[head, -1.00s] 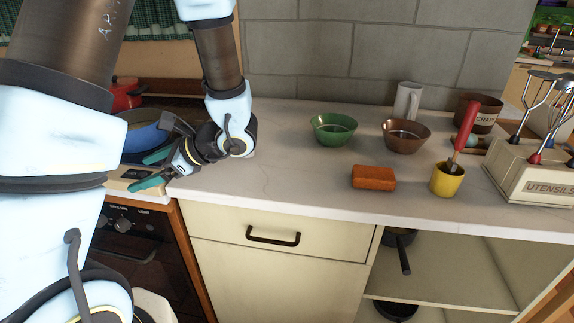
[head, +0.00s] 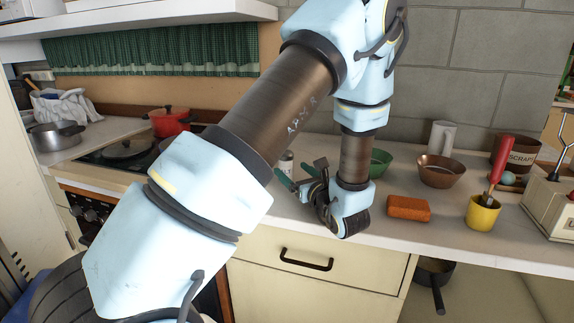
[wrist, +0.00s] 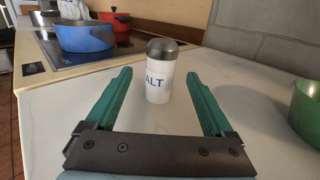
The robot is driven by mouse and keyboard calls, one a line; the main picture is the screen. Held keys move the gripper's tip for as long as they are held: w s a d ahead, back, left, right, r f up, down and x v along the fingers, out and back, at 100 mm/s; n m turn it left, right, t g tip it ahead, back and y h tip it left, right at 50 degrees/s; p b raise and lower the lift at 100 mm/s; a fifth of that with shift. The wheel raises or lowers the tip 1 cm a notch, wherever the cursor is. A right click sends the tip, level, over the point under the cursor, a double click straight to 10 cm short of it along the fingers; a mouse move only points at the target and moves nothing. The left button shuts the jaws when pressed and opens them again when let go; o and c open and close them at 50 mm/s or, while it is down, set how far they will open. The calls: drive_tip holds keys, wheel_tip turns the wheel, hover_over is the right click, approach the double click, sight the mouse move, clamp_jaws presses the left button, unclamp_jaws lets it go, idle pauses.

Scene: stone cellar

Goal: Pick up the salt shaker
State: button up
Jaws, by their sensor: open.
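The salt shaker (wrist: 160,80) stands upright on the pale counter in the wrist view. It is white with a dark metal cap, and the letters "ALT" show on its side. My gripper (wrist: 158,82) is open, with one green finger on each side of the near space and the shaker between or just beyond the fingertips; I cannot tell exactly how deep. No contact shows. In the head view the shaker (head: 286,165) is partly hidden behind my arm, just left of my gripper (head: 283,182).
A green bowl (head: 378,163) stands right of my gripper. A brown bowl (head: 440,172), an orange block (head: 408,208) and a yellow cup (head: 482,213) are farther right. A blue pot (wrist: 85,36) and red pot (wrist: 116,21) are on the stove at left.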

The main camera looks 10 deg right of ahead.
drive_tip(key=x, duration=0.2)
drive_tip(key=p+x, duration=0.1)
drive_tip(key=x, duration=0.1)
drive_tip(key=shift+r+p, duration=0.3)
drive_tip(key=shift+r, duration=0.1)
drive_tip(key=shift+w, duration=0.3)
drive_tip(key=shift+f, duration=0.1)
clamp_jaws()
